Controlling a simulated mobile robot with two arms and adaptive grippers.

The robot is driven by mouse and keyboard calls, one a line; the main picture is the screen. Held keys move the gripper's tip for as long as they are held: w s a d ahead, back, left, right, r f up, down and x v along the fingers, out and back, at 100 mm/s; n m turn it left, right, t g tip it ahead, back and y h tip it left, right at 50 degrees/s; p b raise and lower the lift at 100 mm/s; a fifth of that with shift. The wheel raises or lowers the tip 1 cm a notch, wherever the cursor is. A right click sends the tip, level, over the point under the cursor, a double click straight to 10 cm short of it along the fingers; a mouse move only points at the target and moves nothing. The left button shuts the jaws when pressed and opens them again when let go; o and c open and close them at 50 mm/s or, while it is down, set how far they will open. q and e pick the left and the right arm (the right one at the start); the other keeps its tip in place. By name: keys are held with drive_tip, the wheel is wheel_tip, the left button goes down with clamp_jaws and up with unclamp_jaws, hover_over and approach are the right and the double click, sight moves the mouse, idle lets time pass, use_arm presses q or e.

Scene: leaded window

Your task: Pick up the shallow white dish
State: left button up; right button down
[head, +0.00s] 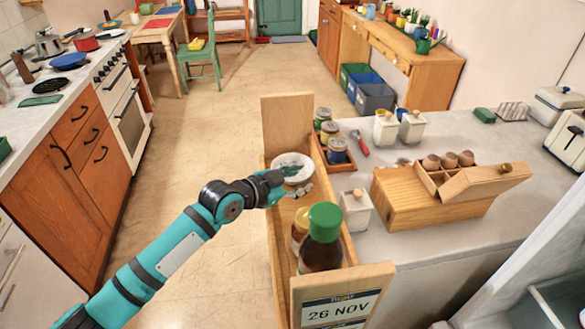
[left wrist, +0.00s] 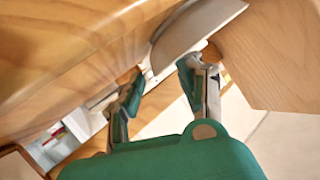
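The shallow white dish (head: 297,162) with a dark green patch inside sits at the far end of a long wooden box (head: 284,262). My left gripper (head: 292,190) is at the dish's near side, over the box. In the left wrist view the dish (left wrist: 200,32) shows as a pale curved side just beyond my fingertips (left wrist: 163,76). The fingers stand apart, with the dish's lower edge near the gap between them. I cannot tell whether they touch it. My right gripper is not in view.
A green-capped bottle (head: 322,240) and a smaller bottle (head: 299,228) stand in the box's near part. The box has a tall back panel (head: 287,118) and a "26 NOV" front panel (head: 342,300). Jars, white canisters and an egg holder (head: 450,177) crowd the counter to the right.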

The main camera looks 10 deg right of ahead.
sight(304, 174)
use_arm(q)
drive_tip(key=shift+x, duration=1.35)
drive_tip(key=shift+c, duration=0.4)
clamp_jaws()
drive_tip(key=shift+a, duration=0.1)
